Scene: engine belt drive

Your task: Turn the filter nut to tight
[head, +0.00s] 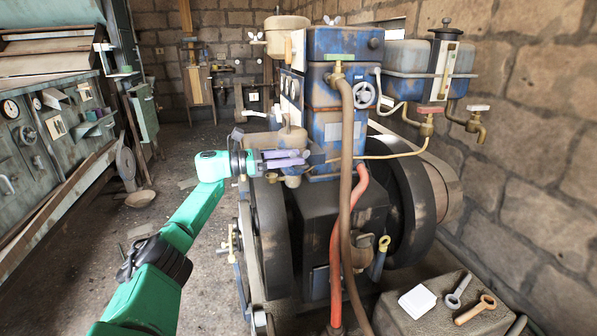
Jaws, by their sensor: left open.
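My left gripper (300,158) reaches in from the left at the side of the blue engine block (330,128). Its lilac fingers point right, and they are open. A beige domed filter-like part (290,138) stands just above the fingers, with a small upright stud on top. A beige cup-shaped part (293,180) sits just below them. The fingers overlap the space between these parts in the view, and I cannot tell whether they touch either. I cannot make out the filter nut for certain; the fingers may hide it. My right gripper is not in view.
A brown hose (346,150) and a red hose (337,262) run down the engine's front. Dark flywheels (412,200) flank it. The floor at left is mostly free.

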